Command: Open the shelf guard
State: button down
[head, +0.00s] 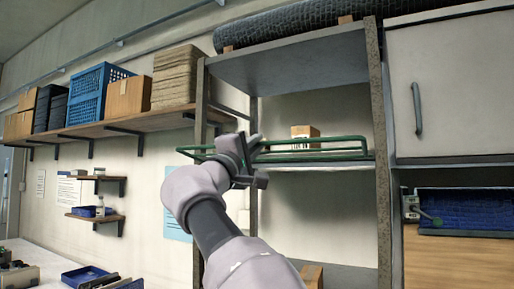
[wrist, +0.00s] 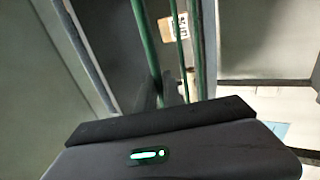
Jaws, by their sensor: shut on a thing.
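The shelf guard (head: 325,152) is a green rail frame of thin bars along the front of the middle shelf. Its left end reaches past the left post. My gripper (head: 254,158) is at the left half of the guard, shut on one of its bars. In the wrist view the green guard bars (wrist: 197,50) run down to my gripper (wrist: 168,98), whose dark body hides most of the grip. A small cardboard box (head: 305,131) stands on the shelf behind the guard; it also shows in the wrist view (wrist: 173,27).
The shelf unit's right post (head: 378,120) and left post (head: 199,105) flank the guard. A dark roll (head: 300,22) lies on top. A white cabinet (head: 455,85) with a handle is at right. A wall shelf (head: 150,122) with boxes is at left.

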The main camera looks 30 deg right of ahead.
jog(key=shift+a+f+b, duration=0.1)
jog(key=shift+f+b, duration=0.2)
jog(key=shift+f, duration=0.1)
jog(key=c, duration=1.5)
grip_release()
jog(key=shift+f, duration=0.1)
jog(key=b+v, duration=0.2)
jog(key=v, duration=1.5)
jog(key=shift+s+a, duration=0.1)
jog(key=shift+a, duration=0.05)
